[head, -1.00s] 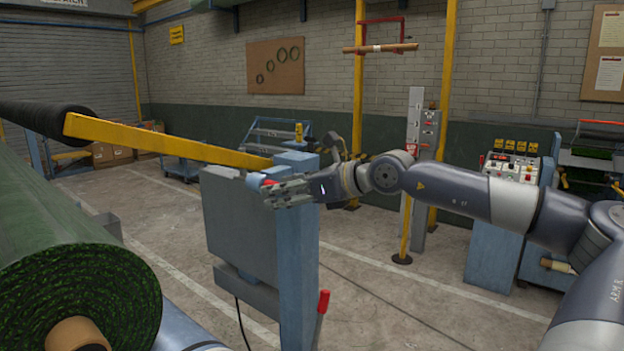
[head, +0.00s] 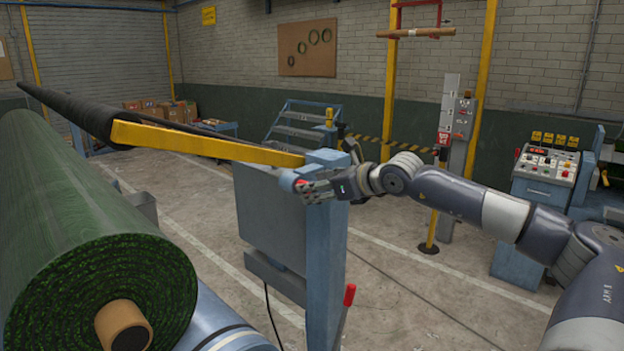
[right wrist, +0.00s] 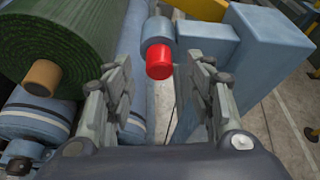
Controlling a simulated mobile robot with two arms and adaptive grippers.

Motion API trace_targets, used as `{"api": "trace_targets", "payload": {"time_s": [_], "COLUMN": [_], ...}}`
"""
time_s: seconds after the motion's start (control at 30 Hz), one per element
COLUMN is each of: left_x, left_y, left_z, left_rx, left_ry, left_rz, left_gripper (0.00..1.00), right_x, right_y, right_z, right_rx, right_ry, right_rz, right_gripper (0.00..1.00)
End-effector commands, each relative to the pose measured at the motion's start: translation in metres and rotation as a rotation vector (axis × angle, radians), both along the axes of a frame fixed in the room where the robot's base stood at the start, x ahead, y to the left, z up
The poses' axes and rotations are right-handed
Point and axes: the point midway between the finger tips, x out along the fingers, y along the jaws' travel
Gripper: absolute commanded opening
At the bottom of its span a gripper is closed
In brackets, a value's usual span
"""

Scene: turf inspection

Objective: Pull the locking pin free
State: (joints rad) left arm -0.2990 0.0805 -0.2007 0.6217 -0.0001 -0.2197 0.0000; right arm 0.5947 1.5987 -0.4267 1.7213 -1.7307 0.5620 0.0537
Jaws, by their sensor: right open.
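The locking pin shows as a red knob (right wrist: 159,62) in a blue-grey round housing (right wrist: 157,31) in the right wrist view. In the head view only a small red bit of the pin (head: 301,182) shows beside the blue post (head: 324,245); my gripper hides part of it. My right gripper (right wrist: 160,75) is open, with one finger on each side of the red knob's line. The knob lies ahead of the gap, and I cannot tell whether the fingers touch it. The right gripper also shows in the head view (head: 316,189). My left gripper is not in view.
A yellow arm (head: 205,143) runs left from the post top. A large green turf roll (head: 80,230) fills the left side. A red-handled lever (head: 349,295) stands low by the post. A control console (head: 545,180) stands at right. Open floor (head: 410,300) lies between.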

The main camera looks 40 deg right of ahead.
Motion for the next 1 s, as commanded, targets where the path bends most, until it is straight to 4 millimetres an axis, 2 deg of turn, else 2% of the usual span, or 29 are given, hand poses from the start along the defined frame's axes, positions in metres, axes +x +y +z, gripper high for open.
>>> {"api": "trace_targets", "payload": {"time_s": [0.03, 0.2, 0.63, 0.67, 0.87, 0.93, 0.97, 1.0], "left_x": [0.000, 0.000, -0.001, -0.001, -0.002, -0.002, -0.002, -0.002], "left_y": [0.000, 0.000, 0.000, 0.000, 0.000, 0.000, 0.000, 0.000], "left_z": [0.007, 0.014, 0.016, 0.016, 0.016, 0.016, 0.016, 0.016], "left_rx": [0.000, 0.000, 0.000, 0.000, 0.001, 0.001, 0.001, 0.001], "left_ry": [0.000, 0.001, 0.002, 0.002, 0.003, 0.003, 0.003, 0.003], "left_rz": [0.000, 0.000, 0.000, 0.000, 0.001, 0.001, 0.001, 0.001], "left_gripper": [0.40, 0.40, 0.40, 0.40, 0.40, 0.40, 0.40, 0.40], "right_x": [0.005, 0.015, 0.020, 0.020, 0.020, 0.020, 0.020, 0.020], "right_y": [0.001, 0.001, 0.001, 0.001, 0.001, 0.001, 0.001, 0.001], "right_z": [0.002, -0.004, -0.008, -0.008, -0.008, -0.008, -0.008, -0.008], "right_rx": [0.005, 0.002, 0.000, 0.000, 0.000, 0.000, 0.000, 0.000], "right_ry": [-0.001, 0.000, 0.001, 0.001, 0.001, 0.001, 0.001, 0.001], "right_rz": [0.002, 0.000, 0.000, 0.000, 0.000, 0.000, 0.000, 0.000], "right_gripper": [0.50, 0.50, 0.50, 0.45, 0.00, 0.00, 0.19, 0.10]}}
